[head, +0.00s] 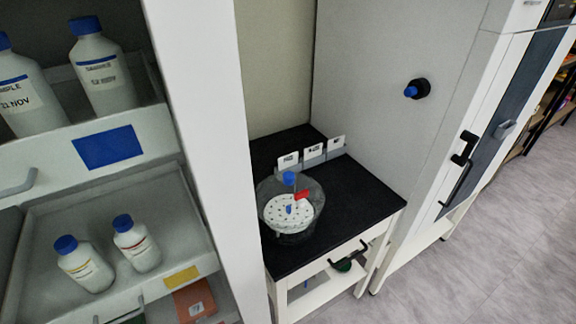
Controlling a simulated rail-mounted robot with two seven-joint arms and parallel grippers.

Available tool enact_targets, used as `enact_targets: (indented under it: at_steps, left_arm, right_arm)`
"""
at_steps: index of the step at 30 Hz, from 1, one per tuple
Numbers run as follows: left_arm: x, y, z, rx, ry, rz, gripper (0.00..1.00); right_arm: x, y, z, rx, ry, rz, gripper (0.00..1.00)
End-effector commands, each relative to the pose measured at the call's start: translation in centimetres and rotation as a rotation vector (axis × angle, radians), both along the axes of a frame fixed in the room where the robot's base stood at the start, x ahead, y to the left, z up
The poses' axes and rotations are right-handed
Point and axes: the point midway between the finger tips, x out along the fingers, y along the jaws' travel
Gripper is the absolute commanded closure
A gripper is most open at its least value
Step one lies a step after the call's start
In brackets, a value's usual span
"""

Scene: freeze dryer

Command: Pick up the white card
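Three small white cards stand in a row at the back of the black-topped bench (345,200). The left card (288,160), the middle card (313,151) and the right card (336,143) each bear dark print too small to read. They appear to stand upright in or against grey holders. I cannot tell which one the task means. Neither of my grippers is in view.
A clear round vessel (313,222) with a white perforated disc (278,213) stands in front of the cards. A white post (195,120) and bottle shelves are left; a tall grey cabinet (380,50) is right. The bench's right side is clear.

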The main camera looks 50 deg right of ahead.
Motion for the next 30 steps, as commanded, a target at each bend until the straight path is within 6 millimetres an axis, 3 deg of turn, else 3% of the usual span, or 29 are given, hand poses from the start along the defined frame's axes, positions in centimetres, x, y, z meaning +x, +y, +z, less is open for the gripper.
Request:
enact_targets:
  at_steps: [5, 20, 30]
  left_arm:
    - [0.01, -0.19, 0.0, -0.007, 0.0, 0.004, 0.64]
    - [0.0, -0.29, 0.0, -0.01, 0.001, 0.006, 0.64]
    - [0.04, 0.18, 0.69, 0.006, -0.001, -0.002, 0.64]
  right_arm:
    - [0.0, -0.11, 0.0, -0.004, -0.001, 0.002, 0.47]
    - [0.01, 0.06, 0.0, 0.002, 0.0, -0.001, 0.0]
    - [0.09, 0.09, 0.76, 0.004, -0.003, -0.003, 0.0]
